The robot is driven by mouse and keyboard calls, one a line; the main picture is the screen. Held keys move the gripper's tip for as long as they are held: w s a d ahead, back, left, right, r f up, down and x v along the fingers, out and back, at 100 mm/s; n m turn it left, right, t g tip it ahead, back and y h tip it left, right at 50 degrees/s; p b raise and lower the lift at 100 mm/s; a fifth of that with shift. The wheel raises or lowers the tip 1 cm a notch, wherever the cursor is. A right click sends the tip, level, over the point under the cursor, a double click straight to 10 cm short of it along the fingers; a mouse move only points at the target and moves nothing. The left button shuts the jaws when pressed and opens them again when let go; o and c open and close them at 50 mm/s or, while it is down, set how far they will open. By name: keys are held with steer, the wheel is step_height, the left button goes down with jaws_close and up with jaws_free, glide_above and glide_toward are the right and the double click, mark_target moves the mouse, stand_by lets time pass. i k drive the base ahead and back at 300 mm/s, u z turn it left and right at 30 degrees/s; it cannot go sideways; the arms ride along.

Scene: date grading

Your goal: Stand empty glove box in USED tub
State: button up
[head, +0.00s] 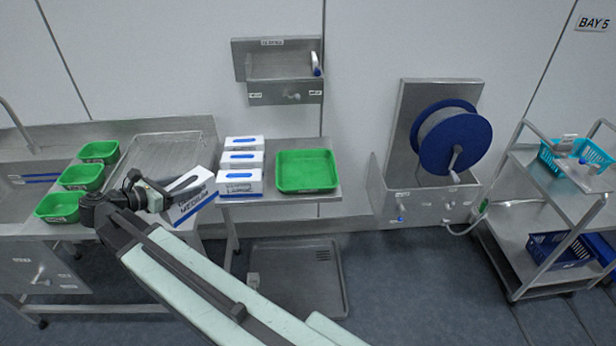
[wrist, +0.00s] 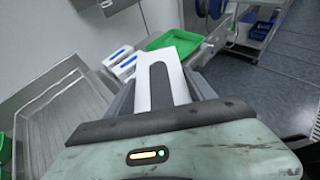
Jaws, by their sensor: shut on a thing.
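My gripper (head: 160,194) is shut on a white glove box (head: 192,198) marked MEDIUM and holds it tilted, left of the other boxes. In the wrist view the held box (wrist: 182,80) sticks out ahead between the fingers. Its long slot looks dark grey, with no blue glove in it. A larger green tub (head: 306,188) stands on the middle table, right of the boxes, and looks empty; it also shows in the wrist view (wrist: 172,36). Three small green tubs (head: 80,176) stand at the left. I cannot read a USED label on any tub.
Three white glove boxes (head: 240,188) with blue slots stand in a row on the middle table. A wire rack tray (head: 165,150) lies on the left bench.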

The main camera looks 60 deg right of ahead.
mark_target(306, 175)
steer(key=z, duration=0.1)
steer(key=i, duration=1)
steer(key=u, duration=0.1)
